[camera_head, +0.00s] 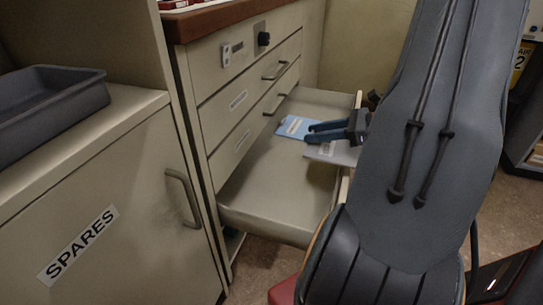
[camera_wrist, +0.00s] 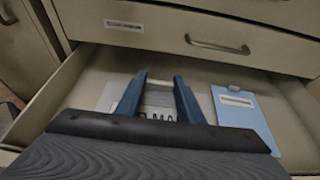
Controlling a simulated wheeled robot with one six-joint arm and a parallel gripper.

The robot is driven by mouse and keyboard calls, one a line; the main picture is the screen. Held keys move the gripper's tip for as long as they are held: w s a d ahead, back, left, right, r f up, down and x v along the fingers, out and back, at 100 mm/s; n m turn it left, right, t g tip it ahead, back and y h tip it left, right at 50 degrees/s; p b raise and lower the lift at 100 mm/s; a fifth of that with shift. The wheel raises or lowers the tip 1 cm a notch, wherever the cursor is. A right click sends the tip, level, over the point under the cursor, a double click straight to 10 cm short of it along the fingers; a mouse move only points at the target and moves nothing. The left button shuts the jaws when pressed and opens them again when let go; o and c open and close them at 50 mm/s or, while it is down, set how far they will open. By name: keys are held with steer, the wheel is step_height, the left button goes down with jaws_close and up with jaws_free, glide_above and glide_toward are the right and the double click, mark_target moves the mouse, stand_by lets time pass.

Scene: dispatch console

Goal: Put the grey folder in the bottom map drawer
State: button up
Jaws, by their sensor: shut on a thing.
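The bottom map drawer (camera_head: 262,183) is pulled open below the shut drawers. My gripper (camera_head: 308,133) reaches inside it and is shut on the grey folder (camera_head: 343,155). In the wrist view the two blue fingers of my gripper (camera_wrist: 159,78) lie over the grey folder (camera_wrist: 108,97), which shows between them and on both sides. The folder is over the drawer floor; I cannot tell whether it touches it. Its near part is hidden by my gripper.
A light blue folder (camera_head: 293,127) with a white label lies at the back of the open drawer; in the wrist view it (camera_wrist: 247,116) is right of my fingers. The SPARES cabinet (camera_head: 130,165) with a dark tray (camera_head: 85,75) on top stands left. Bare drawer floor lies nearer the front.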

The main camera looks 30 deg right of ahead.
steer(key=w+a+b, duration=0.1)
steer(key=w+a, duration=0.2)
steer(key=w+a+b, duration=0.2)
steer(key=w, duration=0.2)
steer(key=w+a+b, duration=0.1)
steer(key=w+a, duration=0.2)
steer(key=w, duration=0.1)
steer(key=shift+a+f+b, duration=0.15)
steer(key=shift+a+b, duration=0.15)
steer(key=shift+b, duration=0.1)
step_height(320, 180, down, 11)
steer(key=b, duration=0.6)
steer(key=shift+f, duration=0.1)
steer(key=shift+w+b, duration=0.1)
steer(key=shift+b, duration=0.35)
steer(key=shift+f, duration=0.1)
steer(key=shift+f, duration=0.35)
steer(key=shift+f, duration=0.2)
steer(key=o, duration=1.1)
steer(key=shift+r, duration=0.1)
